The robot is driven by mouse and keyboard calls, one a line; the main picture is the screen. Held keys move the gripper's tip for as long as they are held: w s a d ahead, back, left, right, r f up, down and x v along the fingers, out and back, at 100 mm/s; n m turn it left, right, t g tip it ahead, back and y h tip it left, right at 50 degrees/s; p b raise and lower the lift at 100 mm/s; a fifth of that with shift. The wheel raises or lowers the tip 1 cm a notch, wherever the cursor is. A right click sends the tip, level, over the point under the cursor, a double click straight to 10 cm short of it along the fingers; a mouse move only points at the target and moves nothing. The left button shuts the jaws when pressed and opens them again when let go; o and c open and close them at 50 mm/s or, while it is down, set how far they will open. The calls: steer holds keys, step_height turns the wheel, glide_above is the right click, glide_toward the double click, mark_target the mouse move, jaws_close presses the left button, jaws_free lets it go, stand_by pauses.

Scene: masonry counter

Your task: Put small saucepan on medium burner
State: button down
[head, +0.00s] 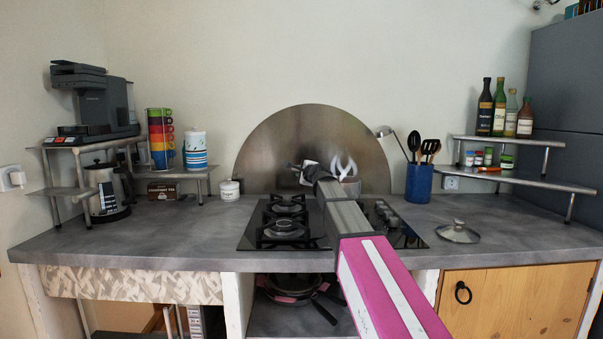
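A small metal pan-like shape (351,187), likely the small saucepan, shows at the back of the black gas hob (310,240), partly hidden behind my arm. The hob has burners with black grates on its left, one at the back (288,204) and one in front (284,229). Another burner (379,209) shows to the right of my arm. Which one is the medium burner I cannot tell. My gripper (309,172) is over the back of the hob, near the metal shape.
A glass lid (458,232) lies on the counter (170,230) right of the hob. A blue utensil pot (419,183) stands behind it. A rounded metal splashback (290,140) rises behind the hob. Pans (290,288) sit on a shelf below. Counter space left of the hob is clear.

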steer(key=shift+f, duration=0.2)
steer(key=c, duration=0.9)
jaws_free()
steer(key=shift+s, duration=0.1)
